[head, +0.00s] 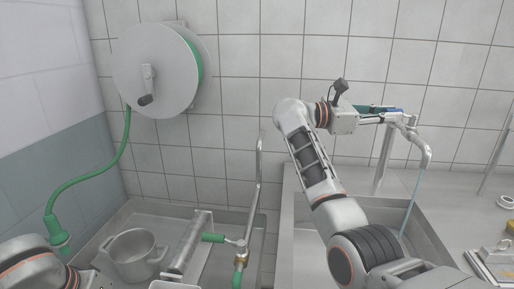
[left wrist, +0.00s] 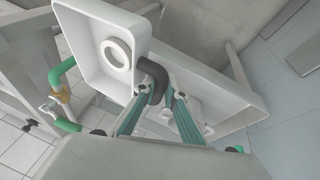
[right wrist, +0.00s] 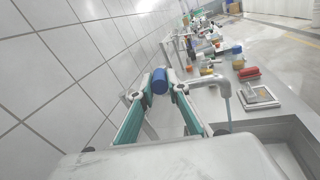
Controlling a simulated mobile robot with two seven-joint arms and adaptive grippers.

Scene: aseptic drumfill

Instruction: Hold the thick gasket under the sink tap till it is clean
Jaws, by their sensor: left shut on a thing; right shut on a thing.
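My right gripper (right wrist: 160,84) is shut on a blue cylindrical piece (right wrist: 160,80) at the top of the sink tap, which looks like its lever. In the head view this gripper (head: 402,117) is at the tap (head: 424,150), and a thin stream of water (head: 411,200) runs down into the right basin. My left gripper (left wrist: 165,92) is shut on the dark grey curved handle (left wrist: 153,78) of a white tray (left wrist: 85,40). A white ring (left wrist: 116,55) like a gasket lies in the tray. The left gripper is outside the head view. I cannot tell which ring is the thick gasket.
A metal pot (head: 133,255) stands in the left basin. A hose reel (head: 157,70) hangs on the tiled wall. Several small items stand along the counter, with a red one (right wrist: 249,73) among them.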

